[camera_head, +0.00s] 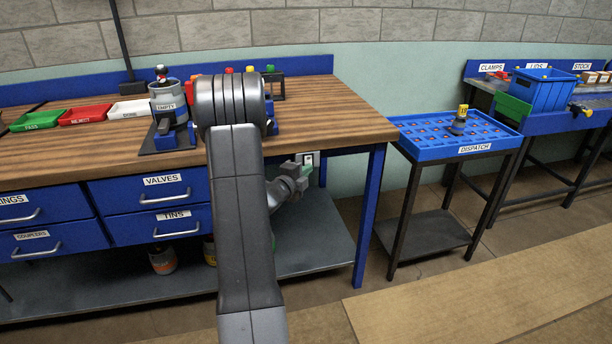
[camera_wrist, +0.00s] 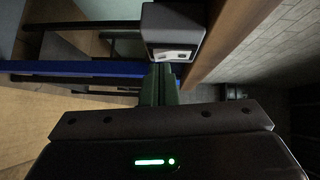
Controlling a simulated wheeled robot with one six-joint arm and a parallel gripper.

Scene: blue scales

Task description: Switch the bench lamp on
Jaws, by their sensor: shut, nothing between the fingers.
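The bench lamp's likely black pole (camera_head: 122,42) rises from the back of the wooden bench at the left; its top is out of frame, so I cannot see whether it is lit. A small pale switch box (camera_head: 313,158) sits under the bench's right front edge. My gripper (camera_head: 304,165) is shut and empty, close to the box. In the wrist view its green fingers (camera_wrist: 160,72) point at the box's face; I cannot tell whether they touch it.
The wooden bench top (camera_head: 330,115) and blue leg (camera_head: 370,215) are close to my arm. Drawers (camera_head: 165,190) lie left. A blue dispatch tray (camera_head: 425,140) on a stand is to the right. Green, red and white trays lie on the bench. The floor between bench and stand is open.

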